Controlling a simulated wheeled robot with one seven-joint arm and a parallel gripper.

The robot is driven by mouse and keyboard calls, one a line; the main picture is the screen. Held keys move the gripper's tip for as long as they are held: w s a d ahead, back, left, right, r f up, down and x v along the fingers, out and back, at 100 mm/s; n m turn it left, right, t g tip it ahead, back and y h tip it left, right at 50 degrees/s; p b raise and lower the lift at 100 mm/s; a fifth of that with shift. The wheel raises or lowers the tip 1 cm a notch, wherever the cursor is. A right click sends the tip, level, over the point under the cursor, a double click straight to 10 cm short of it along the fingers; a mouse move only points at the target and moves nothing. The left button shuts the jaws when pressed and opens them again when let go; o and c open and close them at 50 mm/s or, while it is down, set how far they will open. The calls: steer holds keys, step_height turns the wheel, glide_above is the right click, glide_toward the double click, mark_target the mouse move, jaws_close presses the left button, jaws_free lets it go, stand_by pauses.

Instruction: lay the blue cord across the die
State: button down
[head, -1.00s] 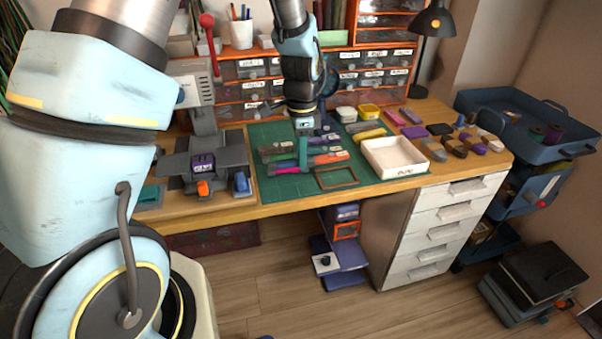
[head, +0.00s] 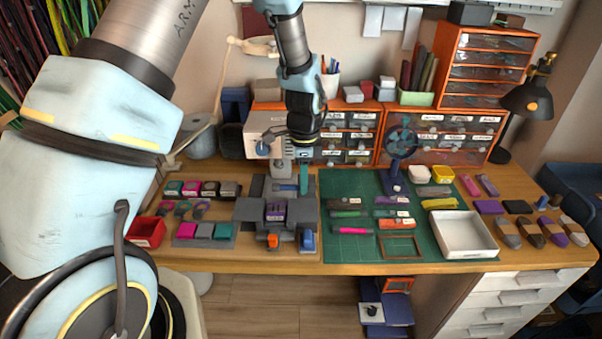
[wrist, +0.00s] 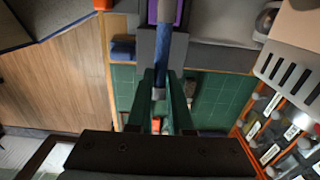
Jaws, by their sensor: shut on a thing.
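The blue cord (wrist: 172,55) is a short blue length with pale grey ends. My gripper (wrist: 162,98) is shut on it near one end, and the rest extends away from the green fingers. In the head view the blue cord (head: 286,187) points left from my gripper (head: 304,182), above the rear of the grey press. A purple block (head: 275,209), seemingly the die, sits in the middle of the press bed. In the wrist view the cord's far part overlaps the purple block (wrist: 178,12); I cannot tell whether they touch.
The green mat (head: 340,250) to the right holds several coloured cords, a small frame and a blue stand (head: 394,180). A white tray (head: 466,254) lies at the mat's right edge. A red bin (head: 147,232) and small coloured blocks are left of the press.

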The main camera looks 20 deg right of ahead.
mark_target(302, 209)
steer(key=shift+w+a, duration=0.1)
steer(key=shift+w, duration=0.05)
steer(key=shift+a+f+b, duration=0.1)
steer(key=shift+f+b, duration=0.25)
steer(key=shift+f, duration=0.1)
steer(key=shift+f+b, duration=1.85)
steer(key=shift+f, duration=0.95)
steer(key=shift+f, duration=0.2)
steer(key=c, duration=0.7)
jaws_free()
steer(key=shift+c, duration=0.2)
step_height(302, 209, up, 11)
steer(key=b, duration=0.3)
